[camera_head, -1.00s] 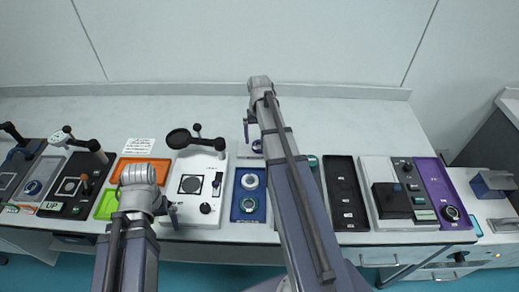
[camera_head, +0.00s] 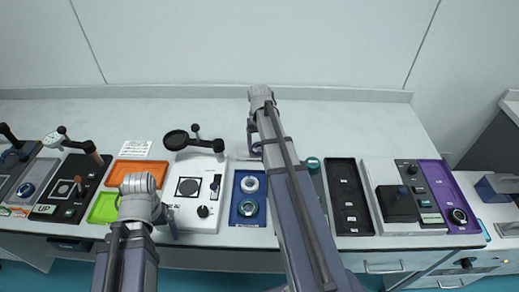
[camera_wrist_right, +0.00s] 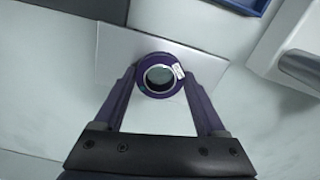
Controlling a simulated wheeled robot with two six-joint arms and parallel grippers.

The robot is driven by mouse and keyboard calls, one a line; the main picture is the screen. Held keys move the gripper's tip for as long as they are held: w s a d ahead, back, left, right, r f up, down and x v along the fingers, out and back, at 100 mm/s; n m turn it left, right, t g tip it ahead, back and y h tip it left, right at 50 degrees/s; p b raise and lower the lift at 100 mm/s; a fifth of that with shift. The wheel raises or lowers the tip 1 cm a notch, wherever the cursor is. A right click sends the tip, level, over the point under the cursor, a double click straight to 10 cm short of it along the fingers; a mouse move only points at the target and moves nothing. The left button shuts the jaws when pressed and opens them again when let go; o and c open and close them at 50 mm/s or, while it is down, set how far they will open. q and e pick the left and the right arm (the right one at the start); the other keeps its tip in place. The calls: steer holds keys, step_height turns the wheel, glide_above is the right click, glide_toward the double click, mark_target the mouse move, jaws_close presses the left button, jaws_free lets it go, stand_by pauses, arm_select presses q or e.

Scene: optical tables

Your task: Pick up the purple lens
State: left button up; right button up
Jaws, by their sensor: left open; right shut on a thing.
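The purple lens (camera_wrist_right: 146,89) is a purple ring around clear glass with a small white label. In the right wrist view it sits between the fingertips of my right gripper (camera_wrist_right: 160,80), which is shut on it. In the head view my right gripper (camera_head: 253,140) is over the table behind the blue tray, and the lens there is too small to make out clearly. My left gripper (camera_head: 165,215) is open and empty at the table's front edge, by the white instrument.
A pale square plate (camera_wrist_right: 115,55) lies below the lens. Along the table's front stand a blue tray (camera_head: 236,215) with ring-shaped lenses, a white instrument (camera_head: 205,168), a black tray (camera_head: 345,170) and a purple tray (camera_head: 437,180). The table's back strip is clear.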

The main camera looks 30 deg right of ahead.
mark_target(259, 147)
steer(key=c, duration=0.7)
arm_select(q)
steer(key=shift+r, duration=0.2)
arm_select(e)
steer(key=shift+r, duration=0.15)
arm_select(q)
step_height(259, 147, up, 10)
steer(key=p, duration=1)
steer(key=shift+f, duration=0.15)
arm_select(e)
step_height(259, 147, up, 10)
